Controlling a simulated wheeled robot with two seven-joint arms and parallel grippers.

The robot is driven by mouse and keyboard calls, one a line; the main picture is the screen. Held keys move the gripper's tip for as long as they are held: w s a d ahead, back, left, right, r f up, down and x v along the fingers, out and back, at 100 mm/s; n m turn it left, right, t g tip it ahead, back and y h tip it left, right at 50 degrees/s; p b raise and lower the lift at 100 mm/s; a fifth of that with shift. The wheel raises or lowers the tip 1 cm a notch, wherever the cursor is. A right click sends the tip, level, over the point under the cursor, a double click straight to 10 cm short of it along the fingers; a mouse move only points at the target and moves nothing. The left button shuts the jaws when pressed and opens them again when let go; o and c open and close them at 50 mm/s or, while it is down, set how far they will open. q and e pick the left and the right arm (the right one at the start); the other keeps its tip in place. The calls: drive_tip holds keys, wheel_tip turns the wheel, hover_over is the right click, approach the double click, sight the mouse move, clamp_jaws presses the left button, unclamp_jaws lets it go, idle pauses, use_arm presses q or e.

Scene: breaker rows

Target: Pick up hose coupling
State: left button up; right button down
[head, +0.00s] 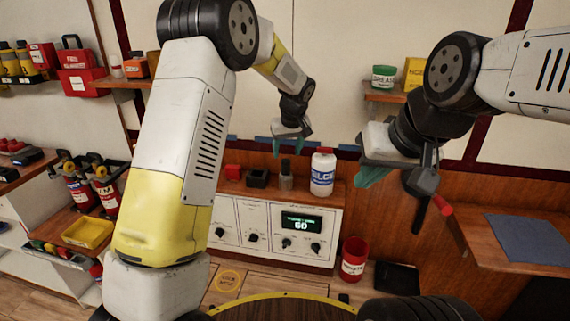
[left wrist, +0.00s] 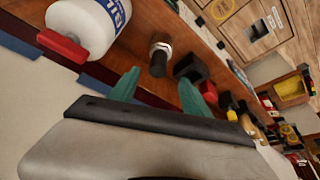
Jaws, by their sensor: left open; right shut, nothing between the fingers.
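The hose coupling (head: 286,177) looks like a small dark cylinder with a metallic ring. It stands on the wooden ledge above the panel, between a black block and a white bottle. It also shows in the left wrist view (left wrist: 159,57), just beyond the fingertips and between their lines. My left gripper (head: 290,141) is above the coupling, open and empty, with its teal fingers (left wrist: 160,87) apart and not touching it. My right gripper (head: 372,174) is shut and empty, to the right of the ledge.
The white bottle with a red cap (head: 323,172) stands close right of the coupling. The black block (head: 258,178) and a red block (head: 233,171) are to its left. Below are a panel with knobs (head: 268,230) and a red bin (head: 354,259). A right-hand shelf holds a blue mat (head: 528,239).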

sight(286, 162)
use_arm(q)
drive_tip(key=f, duration=0.1)
drive_tip(key=w, duration=0.1)
drive_tip(key=f, duration=0.1)
drive_tip(key=shift+w+d+f, duration=0.2)
drive_tip(key=shift+w+f, duration=0.05)
drive_tip(key=shift+f, duration=0.05)
drive_tip(key=x, duration=0.6)
drive_tip(key=shift+s+a, duration=0.15)
drive_tip(key=shift+s, duration=0.1)
drive_tip(key=shift+c, duration=0.5)
clamp_jaws()
wheel_tip(286, 162, up, 16)
idle(0.4)
